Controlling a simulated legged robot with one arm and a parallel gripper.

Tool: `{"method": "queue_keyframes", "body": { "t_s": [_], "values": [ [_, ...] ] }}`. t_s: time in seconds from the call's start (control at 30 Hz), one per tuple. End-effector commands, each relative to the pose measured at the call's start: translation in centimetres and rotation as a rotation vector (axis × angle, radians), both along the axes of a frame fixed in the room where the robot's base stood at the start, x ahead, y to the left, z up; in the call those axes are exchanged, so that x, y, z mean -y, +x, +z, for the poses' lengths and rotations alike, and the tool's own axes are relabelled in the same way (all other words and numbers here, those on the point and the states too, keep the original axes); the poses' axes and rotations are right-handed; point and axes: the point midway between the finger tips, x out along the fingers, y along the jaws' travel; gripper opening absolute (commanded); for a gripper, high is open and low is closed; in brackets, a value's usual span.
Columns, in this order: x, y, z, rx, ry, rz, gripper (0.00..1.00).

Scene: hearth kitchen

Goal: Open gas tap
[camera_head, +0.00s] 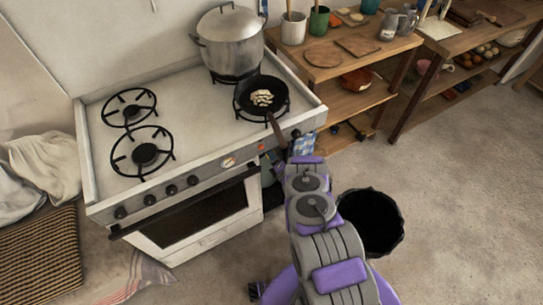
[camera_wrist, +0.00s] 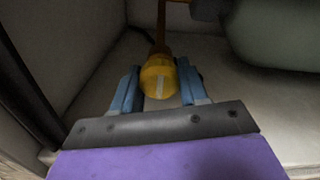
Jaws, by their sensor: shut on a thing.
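In the wrist view, a yellow rounded tap knob (camera_wrist: 158,80) with a pale stripe sits on an orange-brown hose or pipe (camera_wrist: 160,30). My gripper (camera_wrist: 158,88) has one blue finger on each side of the knob and is shut on it. A grey-green gas cylinder (camera_wrist: 275,35) shows at the upper right of the wrist view. In the head view, my arm reaches to the right side of the white stove (camera_head: 225,210). The gripper and the tap are hidden there behind the arm and the stove.
A pan with food (camera_head: 262,97) and a large lidded pot (camera_head: 230,42) stand on the stove. A wooden shelf (camera_head: 345,65) is close to the arm on the right. A black bin (camera_head: 372,222) stands beside my arm. The floor at the right is clear.

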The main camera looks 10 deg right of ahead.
Motion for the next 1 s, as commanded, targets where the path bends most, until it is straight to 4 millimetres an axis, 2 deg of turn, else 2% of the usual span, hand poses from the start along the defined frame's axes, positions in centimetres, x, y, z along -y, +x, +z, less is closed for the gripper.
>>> {"method": "queue_keyframes", "body": {
  "t_s": [0.03,0.5,0.53,0.77,1.0],
  "values": [
    [-0.20,-0.29,-0.47,-0.009,-0.006,0.004,0.13],
    [-0.22,-0.35,-0.62,-0.010,-0.017,0.004,0.13],
    [-0.22,-0.36,-0.65,-0.010,-0.017,0.004,0.46],
    [-0.20,-0.28,-0.37,-0.004,-0.016,0.004,0.68],
    [-0.08,-0.24,-0.17,0.000,-0.016,0.002,0.69]
  ]
}}
